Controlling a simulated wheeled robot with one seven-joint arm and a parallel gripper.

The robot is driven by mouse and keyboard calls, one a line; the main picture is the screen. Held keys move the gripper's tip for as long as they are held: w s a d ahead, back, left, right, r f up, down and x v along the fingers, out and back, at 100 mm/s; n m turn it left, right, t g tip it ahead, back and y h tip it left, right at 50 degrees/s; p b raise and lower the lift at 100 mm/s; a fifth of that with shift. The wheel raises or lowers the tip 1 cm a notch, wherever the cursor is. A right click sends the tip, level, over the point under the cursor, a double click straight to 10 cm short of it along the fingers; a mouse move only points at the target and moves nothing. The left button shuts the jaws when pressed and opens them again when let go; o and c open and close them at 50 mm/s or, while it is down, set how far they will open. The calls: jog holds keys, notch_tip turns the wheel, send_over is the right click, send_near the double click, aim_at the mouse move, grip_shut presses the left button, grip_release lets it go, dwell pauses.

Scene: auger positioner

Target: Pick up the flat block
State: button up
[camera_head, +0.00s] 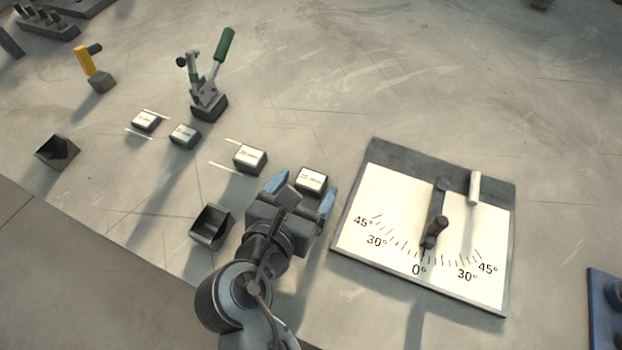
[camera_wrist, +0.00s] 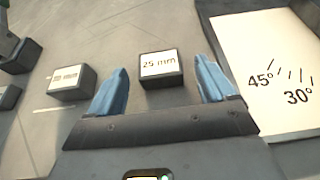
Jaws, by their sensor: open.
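Several small dark blocks with white labelled tops stand in a loose row on the table. The rightmost block (camera_head: 311,181) is just beyond my gripper (camera_head: 301,190); in the wrist view this block (camera_wrist: 160,68) reads "25 mm". My gripper (camera_wrist: 163,88) is open and empty, its two blue fingers to either side of that block's near side as seen from the wrist. Another labelled block (camera_head: 250,158) stands to the left, also in the wrist view (camera_wrist: 72,82). Two more blocks (camera_head: 184,135) (camera_head: 145,120) stand farther left. I cannot tell which one is the flat block.
An angle-scale board (camera_head: 420,225) with a pointer and a peg lies close on the right. Open dark bins (camera_head: 211,226) (camera_head: 58,152) stand near the front edge. A green-handled toggle clamp (camera_head: 208,85) and a yellow-handled tool (camera_head: 93,70) stand at the back left.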

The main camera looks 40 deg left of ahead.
jog(key=shift+r, duration=0.1)
jog(key=c, duration=1.4)
